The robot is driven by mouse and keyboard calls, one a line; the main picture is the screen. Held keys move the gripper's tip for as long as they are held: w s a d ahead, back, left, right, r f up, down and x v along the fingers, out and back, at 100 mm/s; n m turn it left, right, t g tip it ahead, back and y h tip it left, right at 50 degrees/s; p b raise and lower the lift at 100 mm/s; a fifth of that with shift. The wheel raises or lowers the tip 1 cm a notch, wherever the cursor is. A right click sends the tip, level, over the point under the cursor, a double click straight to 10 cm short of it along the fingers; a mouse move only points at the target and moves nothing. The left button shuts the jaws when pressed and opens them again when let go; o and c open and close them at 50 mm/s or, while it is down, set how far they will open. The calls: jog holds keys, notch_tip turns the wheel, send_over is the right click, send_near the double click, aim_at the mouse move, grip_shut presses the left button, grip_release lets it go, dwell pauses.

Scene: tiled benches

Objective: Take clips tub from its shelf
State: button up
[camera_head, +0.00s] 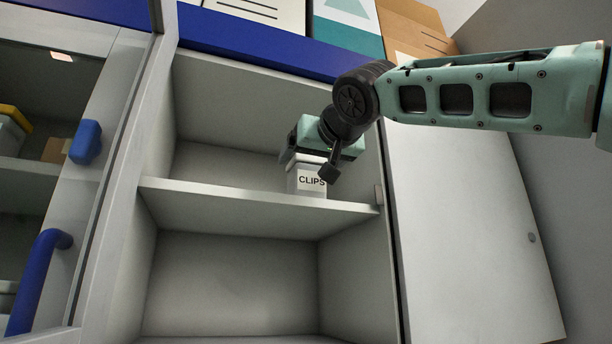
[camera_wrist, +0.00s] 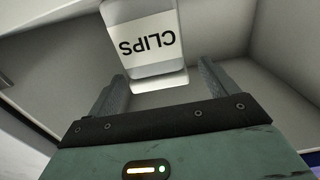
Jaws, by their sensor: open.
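The clips tub (camera_head: 308,181) is a small white container with a "CLIPS" label, standing on the shelf (camera_head: 230,205) of an open cabinet, towards the shelf's right side. In the wrist view the tub (camera_wrist: 143,45) appears upside down, ahead of the fingers. My gripper (camera_head: 318,165) is at the tub in the head view and hides part of its top. In the wrist view my gripper (camera_wrist: 160,80) is open, one finger to each side of the tub's line, with a visible gap beside each finger. I cannot tell whether the tub lies between the fingertips or just beyond them.
The cabinet's right door (camera_head: 465,230) stands open. A glass-fronted door with blue handles (camera_head: 85,142) is at the left. The lower compartment (camera_head: 235,285) looks empty. Boxes (camera_head: 345,25) stand on the blue-edged cabinet top. The shelf left of the tub is clear.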

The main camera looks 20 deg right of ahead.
aim_at(303, 171)
jog(key=w+p, duration=0.3)
jog(key=w, duration=0.1)
jog(key=shift+w+d, duration=0.1)
jog(key=shift+w, duration=0.65)
jog(key=shift+f, duration=0.1)
jog(key=shift+c, duration=0.3)
jog(key=c, duration=1)
jog(key=shift+c, duration=0.6)
jog(key=shift+r, duration=0.2)
